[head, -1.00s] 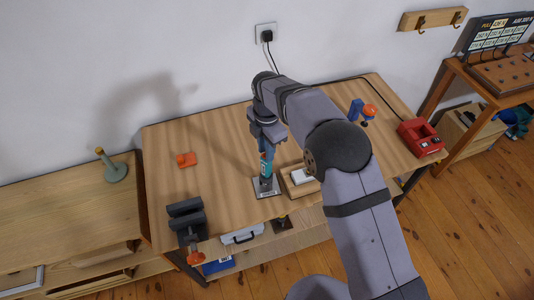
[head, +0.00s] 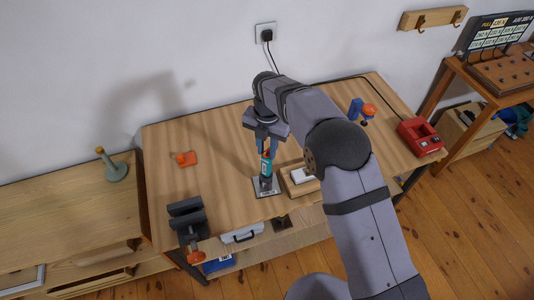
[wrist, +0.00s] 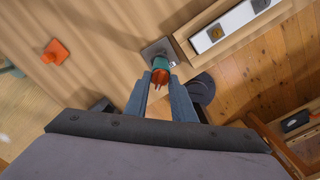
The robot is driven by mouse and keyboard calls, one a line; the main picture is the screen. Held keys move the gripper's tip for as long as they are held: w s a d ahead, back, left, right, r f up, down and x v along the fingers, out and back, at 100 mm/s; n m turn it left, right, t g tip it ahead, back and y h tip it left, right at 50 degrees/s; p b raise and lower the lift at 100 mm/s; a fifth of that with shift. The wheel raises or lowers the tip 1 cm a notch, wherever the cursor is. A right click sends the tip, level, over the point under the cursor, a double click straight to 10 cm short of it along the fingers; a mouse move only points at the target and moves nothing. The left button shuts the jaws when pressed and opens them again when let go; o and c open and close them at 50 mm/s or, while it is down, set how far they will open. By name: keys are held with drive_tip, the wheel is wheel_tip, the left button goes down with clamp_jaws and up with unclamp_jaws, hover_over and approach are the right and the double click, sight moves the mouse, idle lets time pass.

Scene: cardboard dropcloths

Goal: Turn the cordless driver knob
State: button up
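The cordless driver (head: 266,170) stands upright on a grey plate (head: 268,192) near the front of the wooden workbench. Its body is teal, with an orange-red knob on top. In the wrist view the knob (wrist: 160,77) shows between my fingertips, above the teal body (wrist: 160,63). My gripper (head: 267,147) points down over the driver, one finger on each side of the knob. In the wrist view my gripper's fingers (wrist: 160,80) lie very close to the knob. I cannot tell whether both touch it.
A wooden tray (head: 298,186) with a white block is close to the right of the driver. An orange piece (head: 187,159) lies left, and a dark clamp (head: 187,218) sits at the front left. A red case (head: 420,138) is on the right.

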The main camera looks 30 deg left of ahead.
sight(268, 151)
drive_tip(key=shift+s+d+f, duration=0.2)
drive_tip(key=shift+f, duration=0.25)
drive_tip(key=shift+s+d+f, duration=0.15)
drive_tip(key=shift+f, duration=0.3)
drive_tip(key=shift+w+a+r+p, duration=0.2)
drive_tip(key=shift+r+p, duration=0.5)
drive_tip(key=shift+r, duration=0.05)
drive_tip(key=shift+w+a+r+p, duration=0.15)
drive_tip(key=shift+r+p, duration=0.5)
drive_tip(key=shift+r, duration=0.1)
drive_tip(key=shift+r+p, duration=0.85)
drive_tip(key=shift+r, duration=0.6)
drive_tip(key=shift+d, duration=0.1)
drive_tip(key=d+r+m+b, duration=0.3)
drive_tip(key=d+m+b, duration=0.1)
drive_tip(key=d+m, duration=1.65)
drive_tip(key=s+d+f+m+b, duration=0.3)
drive_tip(key=s+d+f+m, duration=0.1)
drive_tip(key=s+d+m, duration=1.1)
drive_tip(key=s+d, duration=0.1)
drive_tip(key=d, duration=0.2)
drive_tip(key=shift+s+d+f+m+b, duration=0.15)
drive_tip(key=shift+f+m+b, duration=0.05)
drive_tip(key=shift+m+b, duration=0.15)
